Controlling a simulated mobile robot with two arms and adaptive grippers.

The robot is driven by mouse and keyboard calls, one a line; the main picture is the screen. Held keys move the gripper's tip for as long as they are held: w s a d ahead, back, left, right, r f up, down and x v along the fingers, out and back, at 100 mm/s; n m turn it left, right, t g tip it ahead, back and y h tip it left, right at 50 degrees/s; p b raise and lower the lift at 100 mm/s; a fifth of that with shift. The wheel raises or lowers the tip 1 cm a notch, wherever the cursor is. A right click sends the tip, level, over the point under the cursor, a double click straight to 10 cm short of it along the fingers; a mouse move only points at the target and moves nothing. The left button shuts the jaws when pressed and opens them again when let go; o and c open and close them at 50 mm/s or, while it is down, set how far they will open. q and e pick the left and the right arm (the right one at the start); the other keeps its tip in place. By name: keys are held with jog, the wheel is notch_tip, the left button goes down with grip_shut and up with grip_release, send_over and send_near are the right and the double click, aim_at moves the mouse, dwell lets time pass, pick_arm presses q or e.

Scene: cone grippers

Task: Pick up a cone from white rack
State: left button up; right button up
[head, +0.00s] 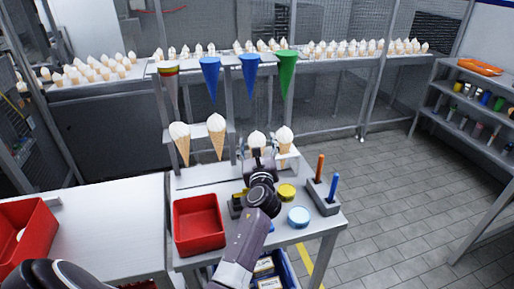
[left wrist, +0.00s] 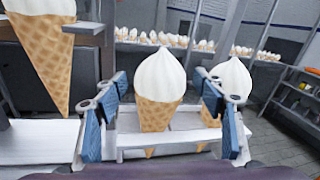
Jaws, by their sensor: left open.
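The white rack (head: 200,172) holds a row of waffle cones with white ice cream. Two stand at its left: one cone (head: 182,142) and another cone (head: 217,137). A third cone (head: 257,138) is partly hidden behind my left gripper (head: 259,157), and a fourth cone (head: 284,136) stands to its right. In the left wrist view, my left gripper (left wrist: 162,118) is open, with its blue-grey fingers on either side of the third cone (left wrist: 159,85). The cone is upright, with visible gaps to the fingers. The right finger partly covers the fourth cone (left wrist: 231,76). My right gripper is not in view.
Coloured wrapped cones, including a green cone (head: 287,75), hang above. A red bin (head: 199,225), a yellow lid (head: 287,191), a blue-white lid (head: 299,215) and a grey holder (head: 322,198) are on the table. Tiled floor lies open to the right.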

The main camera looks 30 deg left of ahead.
pick_arm(q)
jog(key=c, duration=1)
jog(key=shift+o, duration=0.2)
jog(key=shift+r, duration=0.15)
